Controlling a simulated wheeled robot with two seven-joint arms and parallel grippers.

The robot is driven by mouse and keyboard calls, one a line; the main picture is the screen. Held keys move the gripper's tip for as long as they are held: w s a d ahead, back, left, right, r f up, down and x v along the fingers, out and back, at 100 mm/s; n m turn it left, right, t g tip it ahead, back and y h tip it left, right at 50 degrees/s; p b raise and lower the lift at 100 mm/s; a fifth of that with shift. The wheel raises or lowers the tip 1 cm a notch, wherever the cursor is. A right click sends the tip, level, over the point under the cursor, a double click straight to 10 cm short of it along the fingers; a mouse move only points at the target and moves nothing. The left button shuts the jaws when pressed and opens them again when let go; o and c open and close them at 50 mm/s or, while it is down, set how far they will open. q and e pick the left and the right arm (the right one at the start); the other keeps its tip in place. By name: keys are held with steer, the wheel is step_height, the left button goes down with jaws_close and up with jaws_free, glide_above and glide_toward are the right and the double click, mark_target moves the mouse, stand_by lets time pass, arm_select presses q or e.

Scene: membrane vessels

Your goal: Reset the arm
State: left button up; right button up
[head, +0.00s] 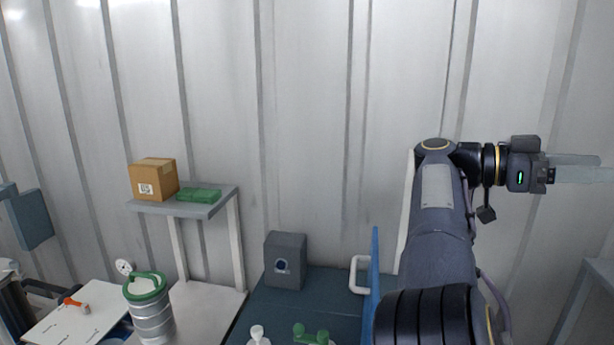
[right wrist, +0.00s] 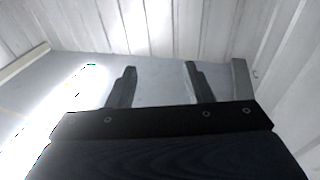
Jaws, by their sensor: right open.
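My right arm is raised on the right of the head view, bent at the elbow. Its forearm points to the right, and my right gripper (head: 580,169) is held in the air in front of the corrugated wall. In the right wrist view my right gripper (right wrist: 157,86) has its two fingers apart with nothing between them. Beyond the fingers only pale wall surfaces and a bright light show. My left gripper does not show in the head view.
A grey shelf (head: 218,206) holds a cardboard box (head: 153,179) and green pieces (head: 199,195). Below stand a metal canister with a green rim (head: 151,312) and a white board with an orange-handled valve (head: 76,306). A dark box (head: 285,260) and blue panel (head: 375,270) are near my right arm.

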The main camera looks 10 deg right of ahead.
steer(key=w+d+f+n+t+h, duration=0.1)
steer(key=w+d+f+n+t, duration=0.25)
steer(key=d+f+t, duration=0.35)
steer(key=w+d+f+n+t+h, duration=0.2)
steer(key=d+f+n+t, duration=0.25)
steer(key=d, duration=0.55)
steer(key=w+a+f+n+t+y+b, duration=0.1)
steer(key=w+a+f+n+t+y, duration=0.4)
steer(key=f+t, duration=0.4)
steer(key=s+a+f+n+t+y, duration=0.2)
steer(key=s+a+f+n+y, duration=0.1)
steer(key=a+y, duration=0.65)
steer(key=s+a+f+n+t+y, duration=0.25)
steer(key=a+y, duration=0.35)
steer(key=a, duration=0.7)
steer(key=s+a+f+n+g+y, duration=0.1)
steer(key=s+a+f+g, duration=0.3)
steer(key=s, duration=0.6)
steer(key=s+a+f+n+g+y+b, duration=0.1)
steer(key=s+a+f+n+g, duration=0.2)
steer(key=s+a+f, duration=0.5)
steer(key=shift+s+a+f+n+g, duration=0.25)
steer(key=shift+s+f+n+g, duration=0.1)
steer(key=shift+s+f+g, duration=0.4)
